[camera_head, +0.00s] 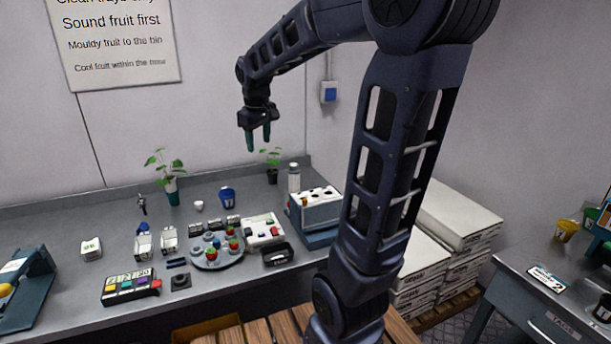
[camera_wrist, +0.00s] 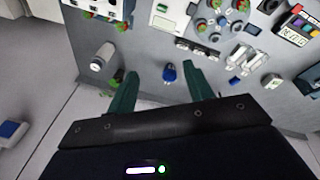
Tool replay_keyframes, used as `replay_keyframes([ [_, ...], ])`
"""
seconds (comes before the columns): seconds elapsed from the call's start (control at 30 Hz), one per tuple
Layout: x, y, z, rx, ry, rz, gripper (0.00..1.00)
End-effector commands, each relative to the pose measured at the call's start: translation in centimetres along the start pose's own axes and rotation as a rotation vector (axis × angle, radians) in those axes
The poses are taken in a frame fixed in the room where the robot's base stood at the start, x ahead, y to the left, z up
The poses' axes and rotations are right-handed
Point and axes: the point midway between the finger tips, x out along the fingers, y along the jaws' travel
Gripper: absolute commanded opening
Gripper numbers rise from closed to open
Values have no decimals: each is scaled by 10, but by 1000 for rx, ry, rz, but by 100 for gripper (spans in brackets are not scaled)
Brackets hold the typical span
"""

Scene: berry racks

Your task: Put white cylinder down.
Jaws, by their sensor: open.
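A white cylinder (camera_head: 294,180) with a greyish top stands upright on the grey bench, left of a blue-grey box near the back. It also shows in the wrist view (camera_wrist: 102,58), to the left of my fingers. My gripper (camera_head: 258,143) is raised well above the back of the bench, fingers pointing down. Its two green fingers are apart with nothing held between them in the wrist view (camera_wrist: 158,82). The gripper is clear of the cylinder, up and to its left in the head view.
A potted plant (camera_head: 271,165) and a blue cup (camera_head: 227,197) stand near the cylinder. The blue-grey box (camera_head: 318,212) is close on its right. A round tray (camera_head: 216,261) with coloured pieces lies further forward. White stacked boxes (camera_head: 455,222) stand right of the bench.

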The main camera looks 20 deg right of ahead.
Motion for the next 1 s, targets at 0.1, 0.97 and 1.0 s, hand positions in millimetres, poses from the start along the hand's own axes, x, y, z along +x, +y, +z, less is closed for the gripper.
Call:
replay_keyframes([
  [0.1,-11,-4,38,85,29,9,51],
  [0.97,-4,-49,212,542,179,7,51],
  [1.0,-4,-49,212,542,179,7,51],
])
